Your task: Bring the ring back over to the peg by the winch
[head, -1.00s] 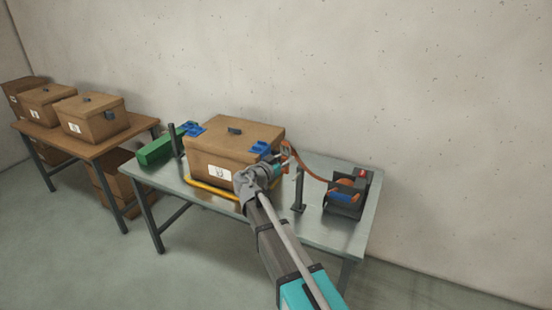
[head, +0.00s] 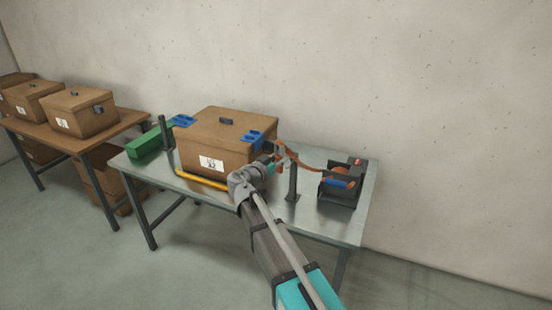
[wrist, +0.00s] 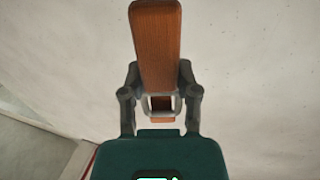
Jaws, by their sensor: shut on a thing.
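The winch (head: 342,184) is a dark unit with an orange strap spool at the right end of the metal table. A dark upright peg (head: 292,182) stands just left of it. The orange strap (head: 308,166) runs from the winch to my gripper (head: 280,152), behind and left of that peg and beside the crate's right side. In the wrist view, my gripper (wrist: 160,78) is shut at the strap's end, with the strap (wrist: 157,40) between its fingers. A grey squarish frame between the fingers looks like the ring (wrist: 160,106), partly hidden.
A second peg (head: 165,132) and a green box (head: 150,143) are at the left. Another table (head: 130,130) with crates stands further left.

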